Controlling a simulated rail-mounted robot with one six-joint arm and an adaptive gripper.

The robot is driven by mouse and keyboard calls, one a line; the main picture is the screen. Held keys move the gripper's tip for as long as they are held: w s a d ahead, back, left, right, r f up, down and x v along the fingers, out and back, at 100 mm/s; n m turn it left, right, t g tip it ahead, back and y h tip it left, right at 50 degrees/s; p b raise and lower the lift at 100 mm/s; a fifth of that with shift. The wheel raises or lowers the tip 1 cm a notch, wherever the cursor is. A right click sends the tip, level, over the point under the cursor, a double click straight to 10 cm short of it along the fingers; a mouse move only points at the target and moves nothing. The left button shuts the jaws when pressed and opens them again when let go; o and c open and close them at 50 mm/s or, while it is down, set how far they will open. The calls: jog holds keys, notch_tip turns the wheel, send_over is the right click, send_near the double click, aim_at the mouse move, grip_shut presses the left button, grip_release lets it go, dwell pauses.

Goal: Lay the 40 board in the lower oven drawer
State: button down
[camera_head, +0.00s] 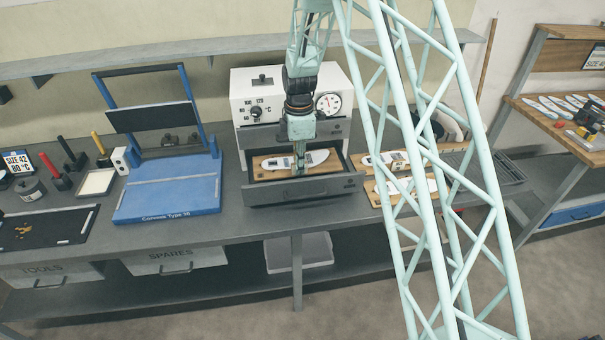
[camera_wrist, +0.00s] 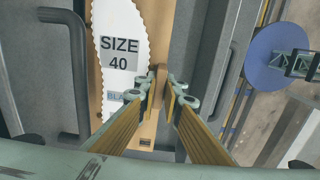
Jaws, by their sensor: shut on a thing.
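The 40 board (camera_head: 262,163) is a wooden board with a white insole shape on it. In the wrist view its label reads SIZE 40 (camera_wrist: 120,52). It lies within the open lower oven drawer (camera_head: 330,187), below the white oven body (camera_head: 246,88). Whether it rests on the drawer floor or hangs slightly above it, I cannot tell. My gripper (camera_head: 299,170) reaches down over the drawer. In the wrist view my gripper (camera_wrist: 165,98) is shut on a small wooden upright part of the board. The fingers hide part of the board.
More insole boards (camera_head: 384,160) lie on the bench right of the oven. A blue press (camera_head: 168,190) stands on the left. The upper oven drawer (camera_head: 260,136) is closed just above the open one. A shelf (camera_head: 180,56) runs along the wall behind.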

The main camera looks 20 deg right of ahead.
jog(key=shift+d+f+b, duration=0.15)
jog(key=shift+f+b, duration=0.15)
jog(key=shift+f, duration=0.6)
jog(key=shift+d+f+b, duration=0.15)
jog(key=shift+f+b, duration=0.15)
jog(key=shift+f, duration=0.55)
jog(key=shift+f, duration=0.15)
jog(key=c, duration=2.8)
grip_release()
jog(key=shift+r, duration=0.25)
notch_tip(320, 180, up, 10)
jog(key=shift+r, duration=0.25)
jog(key=shift+s+r, duration=0.15)
jog(key=shift+r, duration=0.5)
jog(key=shift+r, duration=0.15)
